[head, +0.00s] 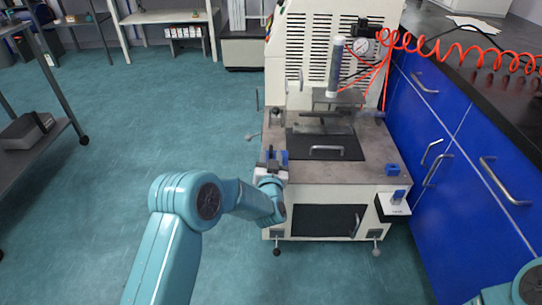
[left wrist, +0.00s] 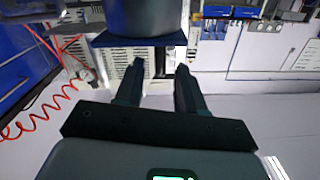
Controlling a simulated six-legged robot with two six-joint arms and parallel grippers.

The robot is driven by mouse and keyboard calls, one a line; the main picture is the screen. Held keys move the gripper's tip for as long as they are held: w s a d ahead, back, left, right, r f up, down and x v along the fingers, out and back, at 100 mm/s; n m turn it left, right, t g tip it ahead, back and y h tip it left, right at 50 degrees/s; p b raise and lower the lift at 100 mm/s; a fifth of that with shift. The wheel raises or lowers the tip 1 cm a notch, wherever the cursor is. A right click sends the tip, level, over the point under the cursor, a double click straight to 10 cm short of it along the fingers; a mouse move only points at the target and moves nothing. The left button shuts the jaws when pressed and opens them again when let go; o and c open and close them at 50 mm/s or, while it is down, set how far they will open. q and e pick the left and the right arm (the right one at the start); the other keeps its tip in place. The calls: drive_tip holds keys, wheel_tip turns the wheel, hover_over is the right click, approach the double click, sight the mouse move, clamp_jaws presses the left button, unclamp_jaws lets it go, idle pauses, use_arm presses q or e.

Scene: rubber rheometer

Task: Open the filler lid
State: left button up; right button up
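The black panel with a metal bar handle (head: 326,148) lies flat and closed on the machine's top deck. I cannot tell for sure that it is the filler lid. My left gripper (head: 270,158) is at the deck's left edge, left of that panel and apart from its handle. In the left wrist view its two dark fingers (left wrist: 160,68) stand apart with nothing between them. A dark round body with a blue plate (left wrist: 140,40) is just beyond the fingertips.
The beige machine (head: 375,150) carries a vertical cylinder (head: 338,62), a gauge (head: 360,46) and a coiled red hose (head: 430,55). A small blue block (head: 393,170) sits on the deck's right. Blue cabinets (head: 450,150) stand close on the right.

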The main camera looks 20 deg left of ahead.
use_arm(q)
drive_tip(key=shift+x, duration=1.15)
use_arm(e)
drive_tip(key=shift+w+f, duration=0.35)
use_arm(q)
clamp_jaws()
drive_tip(key=shift+a+r, duration=0.1)
use_arm(e)
drive_tip(key=shift+s+d, duration=0.1)
